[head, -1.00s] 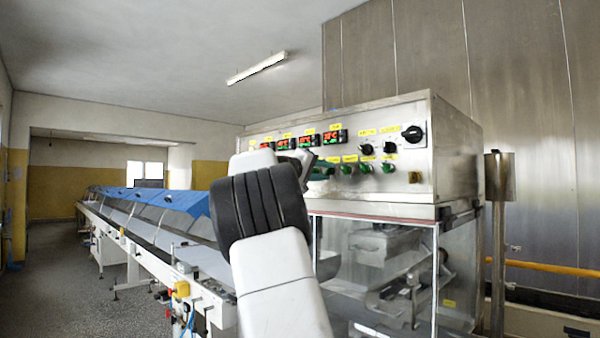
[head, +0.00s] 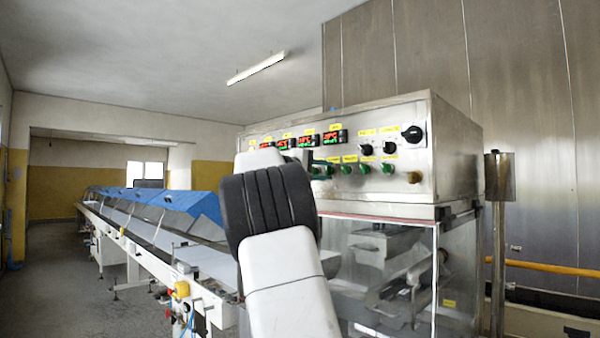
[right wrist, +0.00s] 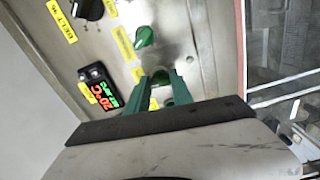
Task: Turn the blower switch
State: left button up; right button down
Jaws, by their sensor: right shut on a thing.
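The control panel (head: 395,148) on the machine's front carries a row of green switches, one of which (head: 366,149) shows clearly. My right gripper (right wrist: 166,84) has its two green fingers at the panel in the right wrist view, shut on a green switch that shows only partly between them. The label by it is too blurred to read, so I cannot tell by name whether it is the blower switch. Another green switch (right wrist: 145,37) stands free beyond the fingertips. In the head view my right forearm and wrist hide most of the right gripper. My left gripper is out of view.
Red and green digital displays (head: 335,137) and black knobs (head: 412,134) sit above the green switches. A clear-walled enclosure (head: 375,270) is below the panel. A long conveyor with blue covers (head: 170,200) runs back on the left.

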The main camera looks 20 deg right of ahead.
jog(key=n, duration=0.3)
jog(key=shift+n, duration=2.1)
jog(key=c, duration=1.1)
grip_release()
jog(key=shift+a, duration=0.15)
jog(key=v, duration=0.7)
jog(key=shift+s+a, duration=0.1)
jog(key=shift+a, duration=0.15)
